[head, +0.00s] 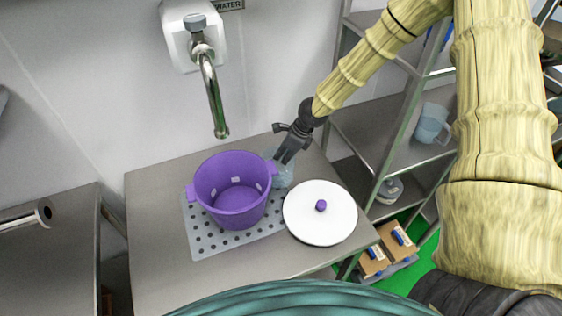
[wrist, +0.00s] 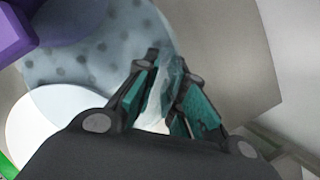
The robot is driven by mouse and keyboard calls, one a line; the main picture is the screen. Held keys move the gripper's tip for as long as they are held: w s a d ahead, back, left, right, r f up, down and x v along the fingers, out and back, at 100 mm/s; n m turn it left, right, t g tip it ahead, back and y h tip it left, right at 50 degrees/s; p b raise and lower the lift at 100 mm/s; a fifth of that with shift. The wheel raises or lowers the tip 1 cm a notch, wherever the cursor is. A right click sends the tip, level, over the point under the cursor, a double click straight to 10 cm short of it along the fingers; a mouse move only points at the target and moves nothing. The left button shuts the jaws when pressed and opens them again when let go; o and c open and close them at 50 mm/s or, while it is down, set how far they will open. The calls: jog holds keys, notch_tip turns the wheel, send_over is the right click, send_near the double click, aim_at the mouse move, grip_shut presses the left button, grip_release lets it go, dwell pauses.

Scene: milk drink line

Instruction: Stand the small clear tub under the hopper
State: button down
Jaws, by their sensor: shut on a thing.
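A small clear tub (head: 283,176) is on the steel table, just right of and partly behind the purple pot; it is see-through and its outline is faint. My gripper (head: 284,158) reaches down to it from the upper right and is shut on its wall. In the wrist view the clear tub (wrist: 92,62) spreads left of my fingers (wrist: 164,95), with the perforated plate seen through it. I cannot tell whether the tub touches the plate. No hopper is identifiable in these views.
The purple pot (head: 232,205) stands on the perforated plate (head: 208,243), close to the tub. A white lid (head: 318,225) with a purple knob lies at right. A water tap (head: 212,90) hangs above. A shelf rack (head: 385,140) with a jug (head: 431,125) stands right.

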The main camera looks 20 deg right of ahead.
aim_at(279, 166)
jog(key=shift+a+f+b, duration=0.15)
jog(key=shift+f+b, duration=0.4)
jog(key=shift+f, duration=0.15)
jog(key=shift+a+f+b, duration=0.15)
jog(key=shift+f+b, duration=0.35)
jog(key=shift+f, duration=0.2)
jog(key=shift+w+f, duration=0.15)
jog(key=shift+f, duration=0.2)
jog(key=shift+r, duration=0.1)
jog(key=shift+f, duration=0.2)
jog(key=c, duration=1.5)
grip_release()
jog(key=shift+d+r, duration=0.1)
jog(key=shift+r, duration=0.15)
